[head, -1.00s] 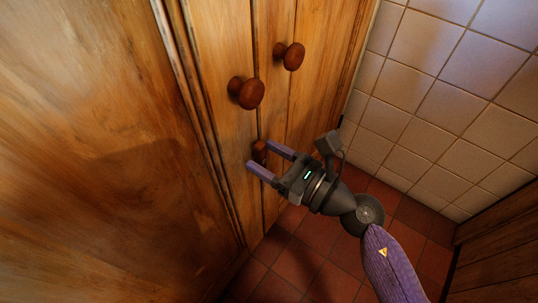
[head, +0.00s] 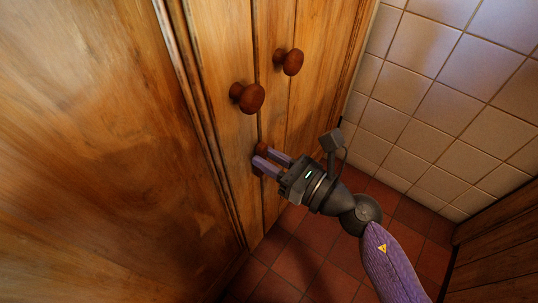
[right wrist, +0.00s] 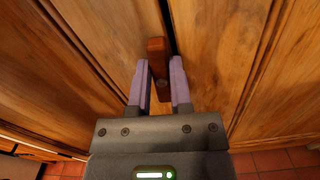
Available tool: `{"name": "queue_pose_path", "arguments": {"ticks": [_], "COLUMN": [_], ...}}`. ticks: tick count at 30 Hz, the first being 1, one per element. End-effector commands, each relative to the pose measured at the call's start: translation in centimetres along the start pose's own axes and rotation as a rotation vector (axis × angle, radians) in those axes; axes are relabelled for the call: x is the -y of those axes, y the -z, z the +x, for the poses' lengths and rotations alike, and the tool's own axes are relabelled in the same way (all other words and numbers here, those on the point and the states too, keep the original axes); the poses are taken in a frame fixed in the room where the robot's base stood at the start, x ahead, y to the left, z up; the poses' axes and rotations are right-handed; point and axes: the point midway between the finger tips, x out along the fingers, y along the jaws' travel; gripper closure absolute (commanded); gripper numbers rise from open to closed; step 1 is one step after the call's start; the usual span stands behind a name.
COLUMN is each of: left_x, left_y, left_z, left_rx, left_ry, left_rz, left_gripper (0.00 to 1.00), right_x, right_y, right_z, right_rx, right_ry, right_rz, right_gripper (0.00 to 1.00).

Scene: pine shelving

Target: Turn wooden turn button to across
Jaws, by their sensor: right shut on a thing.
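The wooden turn button (head: 262,148) is a small reddish-brown block on the cupboard front, below the two round knobs. In the right wrist view the turn button (right wrist: 156,50) lies lengthwise along the dark seam between the doors, not across it. My right gripper (head: 262,157) has its purple fingers on both sides of the button and is shut on it. The fingers cover part of the button in the head view. My left gripper is not in view.
Two round brown knobs, a nearer one (head: 247,97) and a farther one (head: 289,62), stick out of the cupboard doors above my gripper. A white tiled wall (head: 450,90) stands to the right. Red floor tiles (head: 300,262) lie below.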

Motion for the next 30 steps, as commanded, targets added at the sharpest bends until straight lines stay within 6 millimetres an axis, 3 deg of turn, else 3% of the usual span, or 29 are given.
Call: {"name": "queue_pose_path", "arguments": {"ticks": [15, 30], "left_x": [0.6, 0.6], "left_y": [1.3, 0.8], "left_z": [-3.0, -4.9], "left_rx": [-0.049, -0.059], "left_ry": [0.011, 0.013], "left_rz": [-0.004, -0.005], "left_gripper": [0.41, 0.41], "right_x": [0.7, 1.2], "right_y": [-0.1, 0.4], "right_z": [0.0, 0.0], "right_rx": [-0.001, -0.001], "right_ry": [0.002, 0.003], "right_rz": [0.472, 0.947], "right_gripper": [1.00, 1.00]}}
